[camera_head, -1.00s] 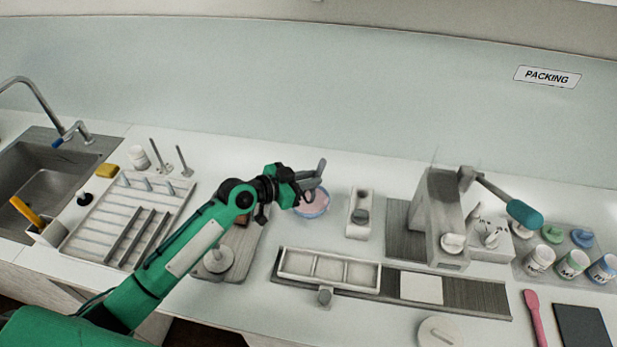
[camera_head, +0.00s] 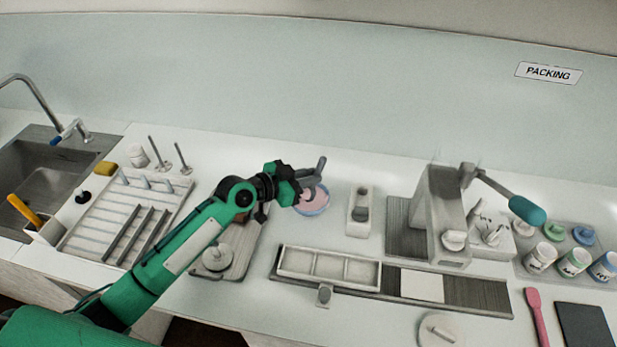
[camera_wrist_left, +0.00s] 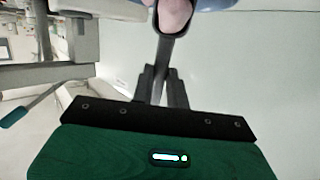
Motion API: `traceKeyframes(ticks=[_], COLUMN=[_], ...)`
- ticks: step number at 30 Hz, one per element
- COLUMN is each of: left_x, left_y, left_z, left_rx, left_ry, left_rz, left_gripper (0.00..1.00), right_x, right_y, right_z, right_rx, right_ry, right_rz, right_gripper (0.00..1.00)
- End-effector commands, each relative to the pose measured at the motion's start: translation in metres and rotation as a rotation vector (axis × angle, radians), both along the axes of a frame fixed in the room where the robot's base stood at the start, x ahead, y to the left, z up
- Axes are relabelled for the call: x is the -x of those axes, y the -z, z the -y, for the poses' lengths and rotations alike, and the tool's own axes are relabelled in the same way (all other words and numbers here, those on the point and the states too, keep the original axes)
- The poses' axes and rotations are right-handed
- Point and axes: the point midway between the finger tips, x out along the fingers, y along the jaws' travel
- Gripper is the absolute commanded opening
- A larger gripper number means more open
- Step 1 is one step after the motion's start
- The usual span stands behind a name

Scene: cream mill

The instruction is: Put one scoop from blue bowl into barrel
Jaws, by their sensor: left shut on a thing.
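The blue bowl (camera_head: 322,208) stands on the counter behind my gripper, with pink contents and a blue rim. My left gripper (camera_head: 297,187) is shut on a grey scoop (camera_head: 320,168) at the bowl's left side, partly in front of it. In the left wrist view the scoop's handle (camera_wrist_left: 161,82) is between the fingers (camera_wrist_left: 160,88), and pink stuff (camera_wrist_left: 173,14) shows in its head at the top edge. A grey upright machine (camera_head: 440,212) with a teal-handled lever stands to the right; I cannot tell which part is the barrel. My right gripper is out of view.
A narrow white holder (camera_head: 359,222) stands between the bowl and the machine. A three-part mould tray (camera_head: 328,268) lies in front. A wooden board (camera_head: 240,262) with a round press lies under my arm. A slatted rack (camera_head: 100,222) and sink (camera_head: 40,175) are at left.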

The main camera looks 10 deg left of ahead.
Motion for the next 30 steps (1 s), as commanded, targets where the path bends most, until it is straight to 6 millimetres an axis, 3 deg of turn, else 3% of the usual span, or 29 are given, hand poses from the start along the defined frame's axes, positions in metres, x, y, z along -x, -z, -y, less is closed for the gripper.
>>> traceKeyframes(ticks=[18, 30], left_x=[0.000, 0.000], left_y=[-0.045, -0.045], left_z=[0.000, 0.000], left_rx=[-0.001, 0.000], left_ry=[0.000, 0.000], left_rz=[-0.001, 0.000], left_gripper=[0.00, 0.00], right_x=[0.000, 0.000], right_y=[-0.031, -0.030], right_z=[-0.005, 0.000], right_rx=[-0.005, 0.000], right_ry=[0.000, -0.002], right_rz=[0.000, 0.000], right_gripper=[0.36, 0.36])
